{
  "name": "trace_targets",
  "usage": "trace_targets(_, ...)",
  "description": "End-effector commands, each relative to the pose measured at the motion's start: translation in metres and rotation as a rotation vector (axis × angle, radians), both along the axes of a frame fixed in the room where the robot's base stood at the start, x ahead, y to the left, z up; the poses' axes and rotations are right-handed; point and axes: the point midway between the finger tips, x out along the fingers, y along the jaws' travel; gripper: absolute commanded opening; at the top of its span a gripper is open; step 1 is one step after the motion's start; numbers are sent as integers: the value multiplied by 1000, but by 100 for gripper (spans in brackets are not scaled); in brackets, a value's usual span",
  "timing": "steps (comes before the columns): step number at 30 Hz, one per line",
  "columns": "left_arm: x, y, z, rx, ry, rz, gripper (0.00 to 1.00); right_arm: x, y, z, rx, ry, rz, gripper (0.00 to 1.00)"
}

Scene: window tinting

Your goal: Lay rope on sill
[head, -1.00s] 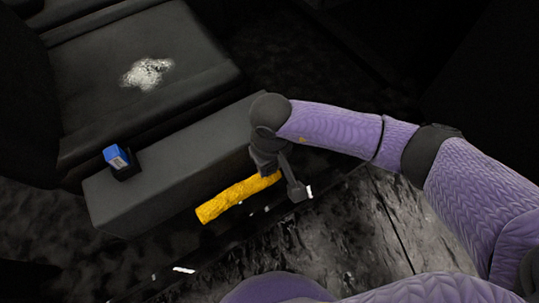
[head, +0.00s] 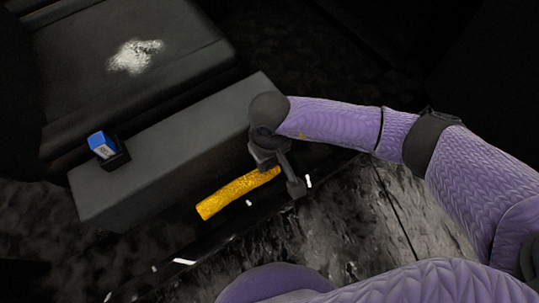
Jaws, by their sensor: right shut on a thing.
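A yellow rope (head: 236,192), short and thick, lies slanted beside the front face of a long dark box-like block. My right gripper (head: 279,174) is shut on the rope's upper right end. The rope's left end points down and to the left, free of the gripper. The sill (head: 190,255) is the dark glossy strip with small white marks that runs diagonally below the rope. The rope is just above or at its inner edge; I cannot tell whether it touches. My left gripper is out of view.
The dark block (head: 165,150) carries a small blue item (head: 102,144) in a black holder at its left end. Behind it is a dark seat (head: 120,90) with a whitish patch (head: 136,56). Mottled grey ground (head: 345,225) lies outside the sill.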

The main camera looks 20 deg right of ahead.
Motion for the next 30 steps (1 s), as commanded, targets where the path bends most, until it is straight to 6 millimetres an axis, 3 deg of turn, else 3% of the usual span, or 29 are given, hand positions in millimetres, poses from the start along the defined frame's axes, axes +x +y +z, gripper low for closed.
trace_targets(20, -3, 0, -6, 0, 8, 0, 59, 0, 0, -8, 1, 0, 0, 0)
trace_targets(21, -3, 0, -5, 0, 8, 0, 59, 0, 0, -8, 0, 0, 0, 48)
trace_targets(26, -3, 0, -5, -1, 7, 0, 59, 0, 0, -7, 0, 0, 0, 82)
trace_targets(30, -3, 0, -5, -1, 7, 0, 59, 0, 0, -7, 0, 0, 0, 85)
